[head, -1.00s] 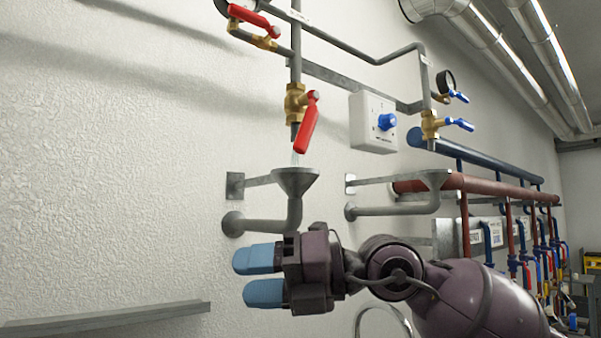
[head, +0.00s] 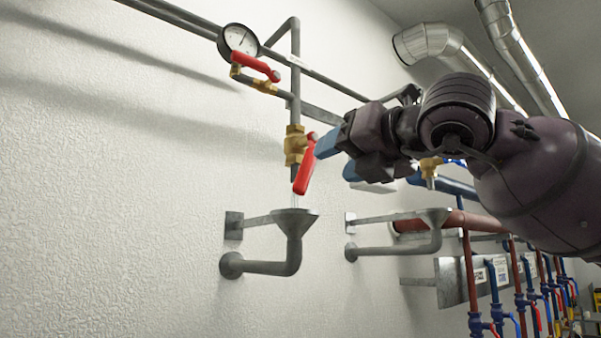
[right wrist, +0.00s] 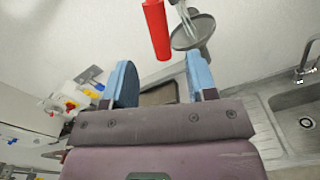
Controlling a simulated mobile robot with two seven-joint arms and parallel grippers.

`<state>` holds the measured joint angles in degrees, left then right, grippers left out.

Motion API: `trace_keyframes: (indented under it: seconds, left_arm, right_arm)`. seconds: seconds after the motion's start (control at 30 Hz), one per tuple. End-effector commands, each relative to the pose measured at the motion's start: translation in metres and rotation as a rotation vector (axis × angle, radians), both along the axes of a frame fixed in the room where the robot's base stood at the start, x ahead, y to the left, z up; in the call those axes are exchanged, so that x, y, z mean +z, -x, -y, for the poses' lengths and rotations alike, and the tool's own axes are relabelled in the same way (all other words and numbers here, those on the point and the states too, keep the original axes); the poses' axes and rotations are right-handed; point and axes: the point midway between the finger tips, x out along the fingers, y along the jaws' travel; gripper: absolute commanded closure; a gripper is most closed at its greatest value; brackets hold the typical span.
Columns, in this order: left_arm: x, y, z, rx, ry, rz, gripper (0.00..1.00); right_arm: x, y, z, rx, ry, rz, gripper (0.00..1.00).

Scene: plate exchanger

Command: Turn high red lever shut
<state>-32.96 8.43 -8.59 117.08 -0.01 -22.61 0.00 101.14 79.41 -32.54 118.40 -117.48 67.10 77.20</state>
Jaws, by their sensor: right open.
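A red lever (head: 305,165) sits on a brass valve (head: 295,143) on the vertical pipe and hangs down, slightly tilted. Thin pale streaks like water show below the outlet, above a grey funnel (head: 293,217). A second red lever (head: 255,66) sits higher, on a small brass valve beside the gauge, sloping down to the right. My right gripper (head: 338,158) is open, just right of the lower lever, with its blue fingers pointing at it. In the right wrist view the red lever (right wrist: 156,30) lies ahead of the open fingers, apparently not between them. My left gripper is out of view.
A round gauge (head: 240,40) hangs at the upper left. A second funnel (head: 435,216) and a brass valve (head: 430,167) stand to the right, partly behind my arm. Red and blue pipes run along the wall at right. The wall at left is clear.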

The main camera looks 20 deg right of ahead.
Motion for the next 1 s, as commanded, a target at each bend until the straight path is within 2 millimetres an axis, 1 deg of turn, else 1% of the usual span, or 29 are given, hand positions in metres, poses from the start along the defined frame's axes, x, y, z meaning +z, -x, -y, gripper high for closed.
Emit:
trace_keyframes:
  seconds: [0.3,0.5,0.7,1.0]
  left_arm:
    - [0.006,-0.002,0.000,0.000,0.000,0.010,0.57]
    - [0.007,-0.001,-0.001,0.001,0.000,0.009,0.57]
    - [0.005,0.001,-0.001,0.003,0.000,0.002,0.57]
    - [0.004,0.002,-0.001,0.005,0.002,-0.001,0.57]
  right_arm:
    - [0.001,-0.049,-0.019,0.004,0.000,-0.001,0.48]
    - [0.001,-0.075,-0.028,0.004,0.000,-0.001,0.48]
    - [0.000,-0.087,-0.033,0.004,0.001,0.000,0.48]
    - [-0.001,-0.089,-0.033,0.004,0.001,0.000,0.48]
